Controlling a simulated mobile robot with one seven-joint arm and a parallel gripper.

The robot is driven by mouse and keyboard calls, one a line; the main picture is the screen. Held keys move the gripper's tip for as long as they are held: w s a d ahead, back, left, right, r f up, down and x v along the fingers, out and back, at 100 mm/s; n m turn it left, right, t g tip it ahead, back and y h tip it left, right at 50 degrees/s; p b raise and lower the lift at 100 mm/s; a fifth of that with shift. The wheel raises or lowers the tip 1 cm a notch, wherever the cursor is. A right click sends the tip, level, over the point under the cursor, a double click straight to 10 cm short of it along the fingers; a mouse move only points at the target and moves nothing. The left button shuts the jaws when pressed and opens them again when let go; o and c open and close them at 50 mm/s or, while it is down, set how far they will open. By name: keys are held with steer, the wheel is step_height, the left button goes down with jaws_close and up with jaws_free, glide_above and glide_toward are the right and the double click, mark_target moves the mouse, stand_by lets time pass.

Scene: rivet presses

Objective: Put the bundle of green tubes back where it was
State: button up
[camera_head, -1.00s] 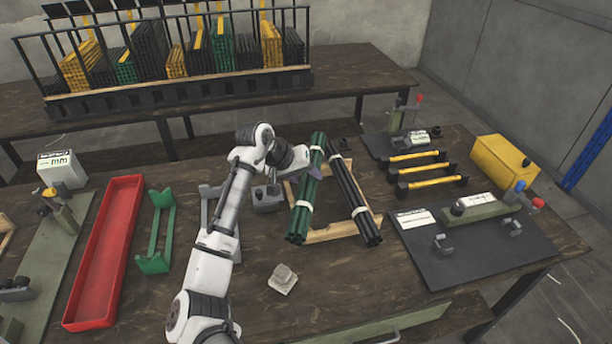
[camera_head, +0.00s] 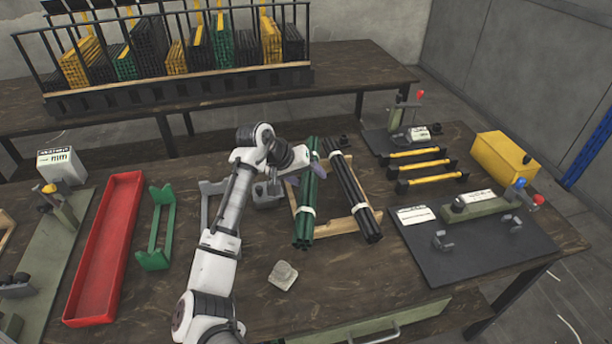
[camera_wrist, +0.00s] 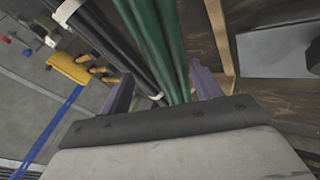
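The bundle of green tubes (camera_head: 308,196), tied with white bands, lies lengthwise across the left part of a wooden frame (camera_head: 335,228) on the table. A bundle of black tubes (camera_head: 352,190) lies beside it on the right. In the wrist view the green tubes (camera_wrist: 160,40) run between the two spread purple fingers of my gripper (camera_wrist: 162,92), with a gap on the right side. The black tubes (camera_wrist: 105,40) also show there. Contact under the green bundle is hidden.
A red tray (camera_head: 105,250) and a green stand (camera_head: 158,228) are at left. A small beige block (camera_head: 283,274) lies in front. Yellow-handled bars (camera_head: 415,163) and a dark press plate (camera_head: 470,250) are at right. A tube rack (camera_head: 180,95) stands on the back table.

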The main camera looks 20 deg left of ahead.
steer(key=shift+r, duration=0.3)
steer(key=b+v, duration=0.2)
steer(key=v, duration=1)
steer(key=shift+r+b, duration=0.3)
steer(key=shift+r, duration=0.05)
